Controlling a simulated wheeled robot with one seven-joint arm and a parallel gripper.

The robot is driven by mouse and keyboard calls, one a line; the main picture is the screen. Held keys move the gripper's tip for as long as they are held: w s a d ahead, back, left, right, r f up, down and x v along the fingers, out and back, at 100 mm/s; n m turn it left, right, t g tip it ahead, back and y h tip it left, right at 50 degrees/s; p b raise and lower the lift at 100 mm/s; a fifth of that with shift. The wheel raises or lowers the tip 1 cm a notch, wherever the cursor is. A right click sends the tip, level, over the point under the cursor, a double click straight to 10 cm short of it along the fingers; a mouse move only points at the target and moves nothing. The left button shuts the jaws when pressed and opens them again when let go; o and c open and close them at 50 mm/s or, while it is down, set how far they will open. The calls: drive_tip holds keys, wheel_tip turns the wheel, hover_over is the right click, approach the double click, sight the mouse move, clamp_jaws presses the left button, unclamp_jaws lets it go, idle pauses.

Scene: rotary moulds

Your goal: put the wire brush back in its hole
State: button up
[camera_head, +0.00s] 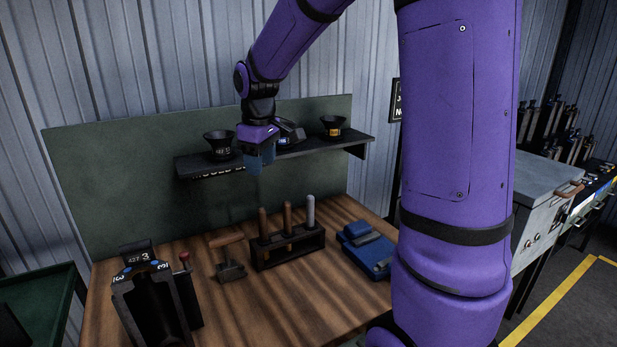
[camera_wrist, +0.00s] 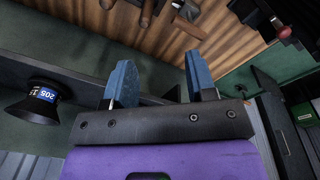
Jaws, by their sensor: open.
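A dark rack (camera_head: 290,251) stands on the wooden table with three upright handles in it: two brown ones (camera_head: 263,222) (camera_head: 287,216) and a grey one (camera_head: 311,210). A tool with a brown wooden handle and a dark block-like head (camera_head: 231,271) stands on the table just left of the rack. I cannot tell which of these tools is the wire brush, nor see the rack's holes clearly. My gripper (camera_head: 260,160) is open and empty, high above the rack in front of the shelf. Its blue fingers stand apart in the wrist view (camera_wrist: 158,70).
A shelf (camera_head: 290,151) behind my gripper carries black funnels (camera_head: 219,143) (camera_head: 333,126). A dark mould (camera_head: 150,300) with a red-knobbed lever stands at the table's front left. A blue object (camera_head: 367,251) lies right of the rack. Bare table lies in front of the rack.

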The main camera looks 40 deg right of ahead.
drive_tip(key=s+a+r+m+t, duration=0.1)
drive_tip(key=s+a+r+m, duration=0.1)
drive_tip(key=s, duration=0.6)
drive_tip(key=s+a+r+m+t, duration=0.1)
drive_tip(key=s+a+r, duration=0.1)
drive_tip(key=s, duration=0.7)
drive_tip(key=s+a+r+m+t, duration=0.1)
drive_tip(key=s+r+m+t, duration=0.1)
drive_tip(key=s, duration=0.6)
drive_tip(key=shift+s+a+r+m, duration=0.3)
drive_tip(key=shift+s+a, duration=0.1)
